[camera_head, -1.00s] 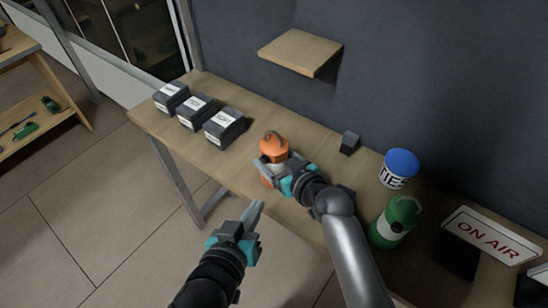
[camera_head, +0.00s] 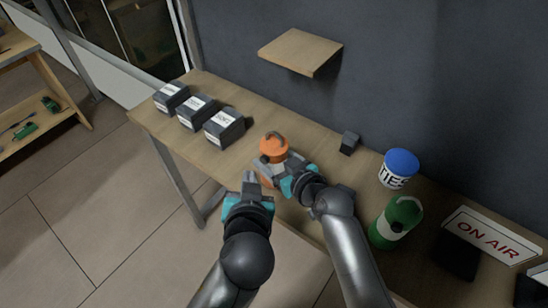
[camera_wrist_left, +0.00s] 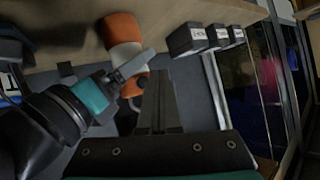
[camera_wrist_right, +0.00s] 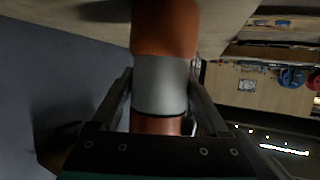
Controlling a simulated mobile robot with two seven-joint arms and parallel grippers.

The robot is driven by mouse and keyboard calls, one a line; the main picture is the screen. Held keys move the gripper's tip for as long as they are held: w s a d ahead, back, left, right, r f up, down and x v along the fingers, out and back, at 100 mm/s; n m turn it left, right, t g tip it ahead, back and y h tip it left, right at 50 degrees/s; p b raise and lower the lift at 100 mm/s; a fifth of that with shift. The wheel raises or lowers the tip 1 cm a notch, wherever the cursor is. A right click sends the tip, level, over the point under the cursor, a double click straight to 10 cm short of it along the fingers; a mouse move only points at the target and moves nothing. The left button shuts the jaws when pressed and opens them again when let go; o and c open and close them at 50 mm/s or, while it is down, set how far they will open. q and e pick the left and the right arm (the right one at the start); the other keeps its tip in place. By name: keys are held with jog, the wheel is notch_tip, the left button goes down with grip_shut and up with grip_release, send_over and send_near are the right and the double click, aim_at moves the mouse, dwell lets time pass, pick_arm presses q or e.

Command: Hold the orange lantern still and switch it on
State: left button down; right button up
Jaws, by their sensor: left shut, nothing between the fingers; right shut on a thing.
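The orange lantern (camera_head: 273,147) stands upright on the bench, with an orange top, a dark handle and a pale middle band. In the left wrist view the lantern (camera_wrist_left: 121,30) shows a small dark part near its far end, close to my left fingers. My right gripper (camera_head: 272,172) is shut around its pale band, and the right wrist view shows a finger on each side of the lantern (camera_wrist_right: 160,88). My left gripper (camera_head: 249,180) is shut and empty, just in front and to the left of the lantern. The two grippers are close together. I cannot tell whether the left fingertips touch the lantern.
Several black labelled boxes (camera_head: 224,127) stand left on the bench (camera_head: 180,139). Right of the lantern are a small dark block (camera_head: 349,143), a blue-lidded TIES tub (camera_head: 398,171), a green lantern-like object (camera_head: 396,222) and an ON AIR sign (camera_head: 490,237). A wall shelf (camera_head: 301,50) hangs above.

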pick_arm(q)
jog(key=shift+w+d, duration=0.7)
jog(key=shift+w, duration=0.35)
jog(key=shift+w, duration=0.15)
dwell(1.2)
jog(key=shift+w+d, duration=0.25)
dwell(0.4)
jog(key=shift+s+a, duration=0.25)
jog(key=shift+s, duration=0.15)
pick_arm(e)
jog(key=o, duration=1.5)
pick_arm(q)
jog(key=s+a, duration=0.2)
jog(key=s, duration=0.1)
jog(key=s+a, duration=0.1)
jog(key=s, duration=0.1)
jog(key=shift+a, duration=0.15)
